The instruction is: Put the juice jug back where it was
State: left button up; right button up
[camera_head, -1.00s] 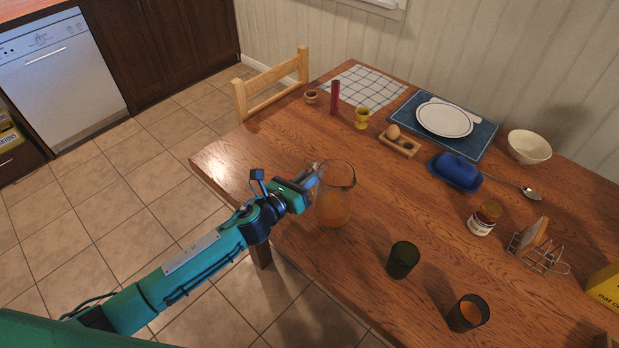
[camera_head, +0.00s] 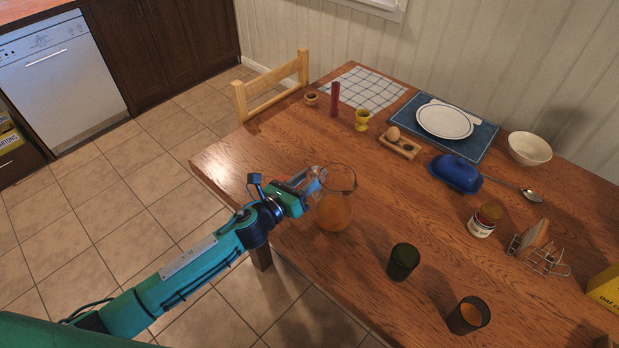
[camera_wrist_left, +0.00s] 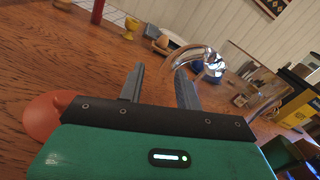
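The juice jug (camera_head: 335,212) is clear glass with orange juice in its lower part. It stands upright on the wooden table near the left front edge. My left gripper (camera_head: 315,182) is at the jug's left side, close to its upper part. In the left wrist view the two dark fingers (camera_wrist_left: 158,82) are spread apart with a gap between them. A shiny curved glass part of the jug (camera_wrist_left: 196,58) shows around and beyond the right finger; I cannot tell whether it touches. My right gripper is not in view.
A dark green cup (camera_head: 403,261) and a dark glass with orange contents (camera_head: 468,315) stand to the jug's right. A blue butter dish (camera_head: 456,173), jar (camera_head: 484,220) and toast rack (camera_head: 540,252) are farther right.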

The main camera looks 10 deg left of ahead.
pick_arm(q)
jog(key=v, duration=0.6)
jog(key=shift+f+b, duration=0.2)
jog(key=shift+b, duration=0.2)
jog(key=v, duration=0.3)
jog(key=shift+s+a+b, duration=0.25)
jog(key=shift+s+b, duration=0.05)
jog(key=shift+b, duration=0.05)
jog(key=shift+s+a+r, duration=0.15)
jog(key=shift+s+a, duration=0.25)
jog(key=shift+s, duration=0.2)
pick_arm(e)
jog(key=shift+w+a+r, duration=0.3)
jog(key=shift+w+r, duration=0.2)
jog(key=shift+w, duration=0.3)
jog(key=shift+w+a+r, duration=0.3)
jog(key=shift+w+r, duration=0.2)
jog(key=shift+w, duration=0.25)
